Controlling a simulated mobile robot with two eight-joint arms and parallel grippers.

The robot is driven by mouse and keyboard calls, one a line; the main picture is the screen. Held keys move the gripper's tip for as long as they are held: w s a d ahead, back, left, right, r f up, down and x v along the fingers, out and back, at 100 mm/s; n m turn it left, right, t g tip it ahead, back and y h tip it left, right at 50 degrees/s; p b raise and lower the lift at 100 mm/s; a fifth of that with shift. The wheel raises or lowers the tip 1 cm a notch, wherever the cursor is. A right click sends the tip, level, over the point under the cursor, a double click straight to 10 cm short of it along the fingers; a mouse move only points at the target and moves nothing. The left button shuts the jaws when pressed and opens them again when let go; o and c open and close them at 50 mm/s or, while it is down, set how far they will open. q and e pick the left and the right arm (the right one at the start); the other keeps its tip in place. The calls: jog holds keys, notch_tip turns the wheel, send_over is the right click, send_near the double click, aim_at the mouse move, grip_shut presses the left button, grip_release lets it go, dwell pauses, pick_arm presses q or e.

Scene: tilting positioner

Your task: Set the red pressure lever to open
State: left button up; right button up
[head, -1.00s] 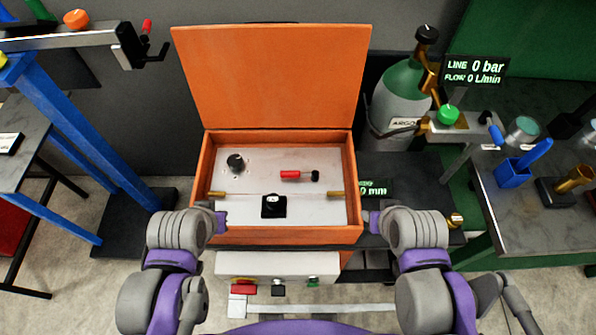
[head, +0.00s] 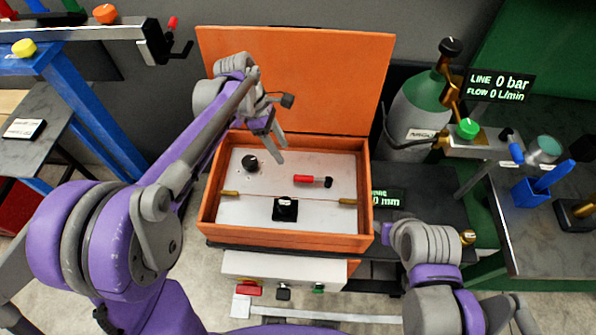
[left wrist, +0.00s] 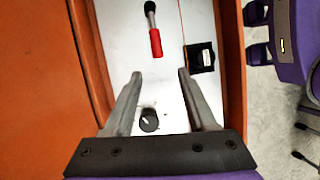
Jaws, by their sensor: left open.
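The red pressure lever (head: 308,180) is a red handle with a black end, lying roughly crosswise on the white panel inside the orange box. In the left wrist view the red lever (left wrist: 155,42) is ahead of the fingertips, its black end pointing away. My left gripper (head: 275,150) is over the back part of the box, behind and left of the lever, not touching it. Its two fingers (left wrist: 160,74) are apart with nothing between their tips. My right forearm shows right of the box, but its gripper does not show.
The panel also carries a black round knob (head: 250,162), a black square switch (head: 285,210) and brass fittings (head: 230,193) at the sides. The box's orange lid (head: 300,80) stands open behind. A gas cylinder (head: 415,115) with a display reading 0 bar stands right.

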aim_at(300, 176)
pick_arm(q)
jog(key=shift+n+g, duration=0.3)
jog(key=shift+n, duration=0.3)
jog(key=x, duration=0.7)
jog(key=w+x, duration=0.1)
jog(key=x, duration=0.3)
jog(key=shift+w+d+f, duration=0.1)
jog(key=shift+d+f, duration=0.05)
jog(key=shift+d, duration=0.3)
jog(key=shift+c, duration=0.2)
grip_shut()
